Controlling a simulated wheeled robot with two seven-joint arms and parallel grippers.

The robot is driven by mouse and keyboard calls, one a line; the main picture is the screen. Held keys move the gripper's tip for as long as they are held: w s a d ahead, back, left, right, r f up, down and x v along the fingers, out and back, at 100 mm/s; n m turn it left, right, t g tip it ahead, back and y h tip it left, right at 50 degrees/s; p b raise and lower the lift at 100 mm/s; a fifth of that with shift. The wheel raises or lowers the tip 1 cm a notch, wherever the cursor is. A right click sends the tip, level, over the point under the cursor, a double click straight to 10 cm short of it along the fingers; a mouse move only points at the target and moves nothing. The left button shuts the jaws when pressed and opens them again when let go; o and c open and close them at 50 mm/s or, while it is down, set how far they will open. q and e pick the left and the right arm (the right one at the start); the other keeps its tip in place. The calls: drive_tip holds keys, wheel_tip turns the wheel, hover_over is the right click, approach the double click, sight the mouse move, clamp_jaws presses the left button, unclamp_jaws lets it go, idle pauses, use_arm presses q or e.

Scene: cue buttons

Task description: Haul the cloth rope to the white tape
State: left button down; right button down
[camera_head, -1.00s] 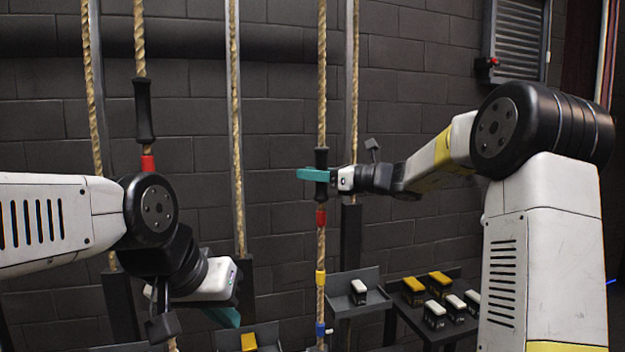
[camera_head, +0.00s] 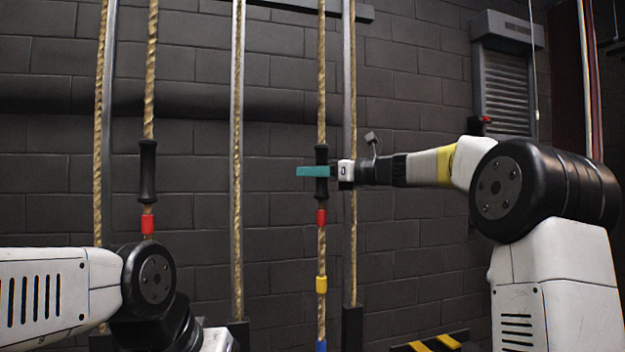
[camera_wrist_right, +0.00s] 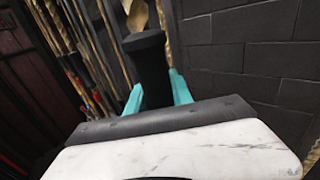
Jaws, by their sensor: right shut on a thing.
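A twisted tan rope (camera_head: 321,255) hangs at the middle of the head view, with a black handle (camera_head: 321,190) on it. Below the handle the rope carries a red band (camera_head: 321,217), a yellow band (camera_head: 321,284) and a blue band (camera_head: 321,346) at the bottom edge. I see no white tape in the head view. My right gripper (camera_head: 313,171) has its teal fingers shut around the handle. In the right wrist view the handle (camera_wrist_right: 150,68) stands between the fingers. My left arm shows at the lower left; its gripper is below the picture.
Another rope (camera_head: 150,80) with a black handle (camera_head: 147,172) and a red band (camera_head: 147,224) hangs at the left. More ropes and grey posts stand by the dark block wall (camera_head: 420,110). A yellow-and-black surface (camera_head: 436,343) shows at the bottom right.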

drive_tip(key=c, duration=1.1)
unclamp_jaws()
drive_tip(key=v, duration=0.8)
